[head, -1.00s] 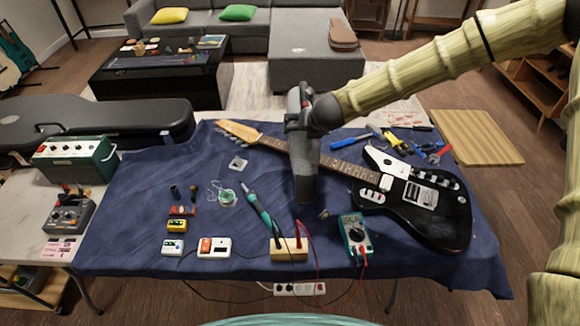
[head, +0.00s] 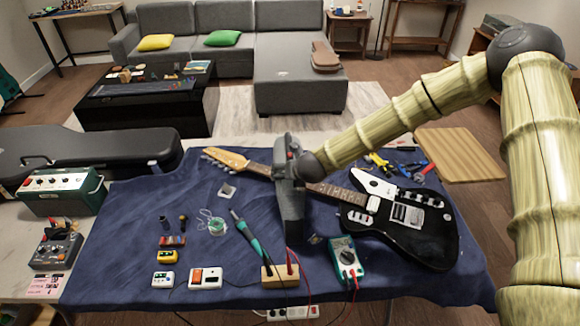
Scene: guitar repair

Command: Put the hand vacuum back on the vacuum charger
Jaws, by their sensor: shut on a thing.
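My gripper (head: 286,172) is at the end of my arm, above the middle of the blue-covered table. It is shut on a long dark grey thing, which looks like the hand vacuum (head: 291,215). The vacuum is held upright, with its narrow end down, in front of the guitar neck and behind the wooden block with red plugs. My wrist and the vacuum hide most of the fingers. I cannot tell whether its lower end touches the cloth. I cannot make out the vacuum charger in this view.
A black and white guitar (head: 400,222) lies right of the vacuum. A multimeter (head: 345,258), a soldering iron (head: 246,238) and small pedals (head: 205,277) lie near the front edge. A guitar case (head: 80,150) and green amplifier (head: 60,190) stand left. A sofa (head: 190,45) is behind.

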